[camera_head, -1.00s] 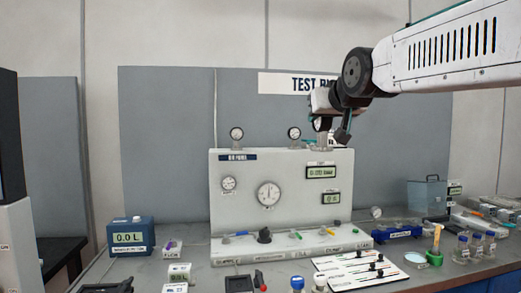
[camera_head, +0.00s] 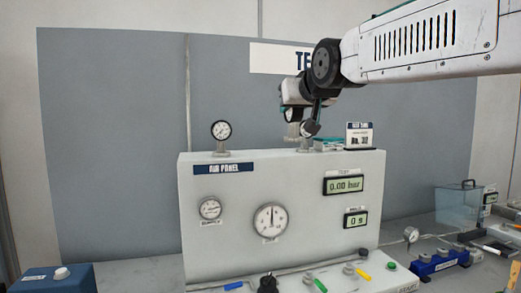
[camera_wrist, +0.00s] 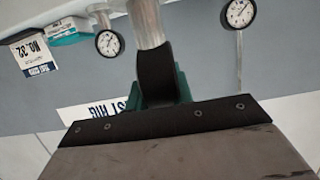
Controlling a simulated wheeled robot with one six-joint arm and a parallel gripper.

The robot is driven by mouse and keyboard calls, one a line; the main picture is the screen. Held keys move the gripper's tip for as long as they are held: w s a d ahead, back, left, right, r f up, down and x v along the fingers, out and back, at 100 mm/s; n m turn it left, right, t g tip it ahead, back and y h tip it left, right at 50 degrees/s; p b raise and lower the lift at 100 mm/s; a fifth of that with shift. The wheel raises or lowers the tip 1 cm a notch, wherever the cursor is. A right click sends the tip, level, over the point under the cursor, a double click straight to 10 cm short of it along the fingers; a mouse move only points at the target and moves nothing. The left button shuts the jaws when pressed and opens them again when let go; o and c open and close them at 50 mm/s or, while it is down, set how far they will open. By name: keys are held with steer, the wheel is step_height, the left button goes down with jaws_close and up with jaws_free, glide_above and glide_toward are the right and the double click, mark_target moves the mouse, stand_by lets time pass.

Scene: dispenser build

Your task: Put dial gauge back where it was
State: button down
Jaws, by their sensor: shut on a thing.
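My gripper (camera_head: 304,110) is above the top edge of the air panel (camera_head: 240,172), right of its middle. Whether the held gauge touches the panel top is hidden.
A gauge (camera_head: 221,130) stands on the panel's top left. A small card (camera_head: 360,135) and a teal item (camera_head: 329,145) are right of the gripper. A grey backboard (camera_head: 110,150) is behind.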

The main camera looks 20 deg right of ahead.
steer(key=shift+a+x, duration=0.4)
steer(key=shift+x, duration=2.35)
steer(key=shift+a+x, duration=0.45)
steer(key=shift+x, duration=2.35)
steer(key=shift+a+x, duration=0.4)
steer(key=shift+x, duration=2.35)
steer(key=c, duration=1.2)
jaws_free()
steer(key=shift+f, duration=0.2)
steer(key=shift+c, duration=0.2)
steer(key=shift+r, duration=0.2)
steer(key=v, duration=1.2)
